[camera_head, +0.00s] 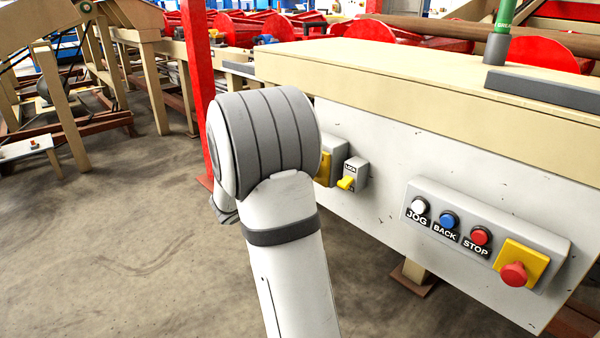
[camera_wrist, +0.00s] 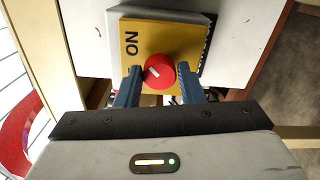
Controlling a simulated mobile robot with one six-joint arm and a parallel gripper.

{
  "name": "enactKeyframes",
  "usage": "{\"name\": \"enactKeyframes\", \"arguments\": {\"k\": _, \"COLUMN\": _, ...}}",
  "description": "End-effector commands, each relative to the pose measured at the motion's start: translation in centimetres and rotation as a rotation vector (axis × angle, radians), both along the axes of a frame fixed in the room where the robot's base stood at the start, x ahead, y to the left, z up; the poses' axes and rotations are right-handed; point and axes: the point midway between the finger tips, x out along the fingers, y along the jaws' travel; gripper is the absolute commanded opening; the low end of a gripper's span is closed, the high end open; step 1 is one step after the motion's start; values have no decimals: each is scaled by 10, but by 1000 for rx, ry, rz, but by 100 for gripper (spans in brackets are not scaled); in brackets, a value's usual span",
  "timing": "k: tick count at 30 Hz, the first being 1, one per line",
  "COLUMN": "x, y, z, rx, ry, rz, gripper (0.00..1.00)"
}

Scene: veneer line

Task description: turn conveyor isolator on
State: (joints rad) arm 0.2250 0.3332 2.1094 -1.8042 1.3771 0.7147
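The isolator is a red round knob (camera_wrist: 159,72) with a short white mark, on a yellow plate (camera_wrist: 190,40) on a grey box. The plate's black "ON" lettering reads sideways, up and left of the knob; the white mark lies slanted. My gripper (camera_wrist: 159,77) has one finger on each side of the knob; it looks open around it, with a thin gap at the right finger. Contact at the left finger is unclear. In the head view, my arm hides the knob and gripper; only the edge of the yellow plate (camera_head: 324,168) shows.
Right of the isolator is a small grey box with a yellow lever (camera_head: 346,183) and a label. Farther right, a button panel (camera_head: 458,230) carries JOG, BACK, STOP and a red mushroom button (camera_head: 513,274). A red post (camera_head: 197,80) stands left.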

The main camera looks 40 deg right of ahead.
Motion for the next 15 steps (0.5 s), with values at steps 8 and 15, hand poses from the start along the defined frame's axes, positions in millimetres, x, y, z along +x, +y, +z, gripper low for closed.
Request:
{"name": "enactKeyframes", "arguments": {"k": 8, "x": 0, "y": 0, "z": 0, "rx": -1, "ry": 2, "rz": 1, "gripper": 54}}
{"name": "enactKeyframes", "arguments": {"k": 15, "x": 1, "y": 4, "z": 1, "rx": -1, "ry": 2, "rz": 2, "gripper": 54}}
